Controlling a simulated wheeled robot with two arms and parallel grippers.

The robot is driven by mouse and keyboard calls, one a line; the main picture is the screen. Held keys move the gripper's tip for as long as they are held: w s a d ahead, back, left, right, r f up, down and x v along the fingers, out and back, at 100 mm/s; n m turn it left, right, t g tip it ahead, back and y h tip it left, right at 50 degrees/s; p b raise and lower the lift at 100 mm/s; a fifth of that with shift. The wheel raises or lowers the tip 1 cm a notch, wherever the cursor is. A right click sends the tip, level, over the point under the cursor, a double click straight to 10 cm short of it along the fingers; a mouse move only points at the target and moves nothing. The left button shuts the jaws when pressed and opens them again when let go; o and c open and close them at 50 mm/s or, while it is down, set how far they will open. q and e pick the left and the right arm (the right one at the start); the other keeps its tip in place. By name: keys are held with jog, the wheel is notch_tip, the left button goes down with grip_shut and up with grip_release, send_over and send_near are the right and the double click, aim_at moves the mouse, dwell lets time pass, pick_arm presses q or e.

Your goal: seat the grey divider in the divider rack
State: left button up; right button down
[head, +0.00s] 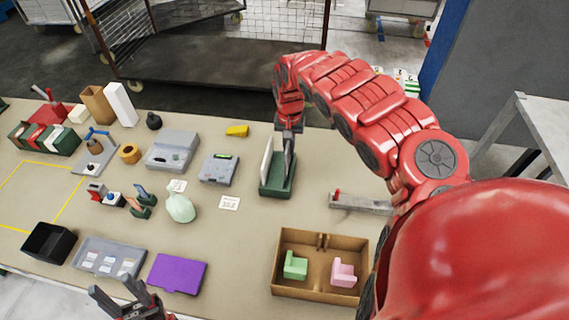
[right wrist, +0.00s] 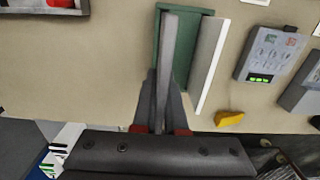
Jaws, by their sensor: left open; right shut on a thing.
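The green divider rack (head: 277,188) stands near the back middle of the table, and it also shows in the right wrist view (right wrist: 184,50). A white divider (head: 266,160) stands upright along one side of it. My right gripper (head: 290,130) is above the rack, shut on the grey divider (head: 289,158). In the right wrist view the grey divider (right wrist: 168,55) is seen edge-on between the fingers, upright over the rack's side away from the white divider (right wrist: 210,65). I cannot tell whether its lower edge is in a slot. My left gripper (head: 130,303) is open and empty at the front.
A cardboard box (head: 320,293) with green and pink pieces stands in front of the rack. A grey device (head: 219,168) and a yellow piece (head: 237,130) lie left of the rack. A purple pad (head: 177,273) lies near the left gripper.

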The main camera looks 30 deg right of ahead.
jog(key=f, duration=0.1)
jog(key=f+b, duration=0.1)
jog(key=shift+s+a+f, duration=0.1)
jog(key=shift+s+f, duration=0.15)
jog(key=shift+f, duration=0.4)
jog(key=shift+w+f+p, duration=0.3)
jog(key=shift+w+f, duration=0.1)
jog(key=shift+f, duration=0.2)
jog(key=shift+s+f+p, duration=0.2)
jog(key=shift+f+p, duration=0.25)
jog(key=shift+f, duration=1.1)
jog(key=shift+w+f, duration=0.15)
jog(key=shift+f, duration=0.05)
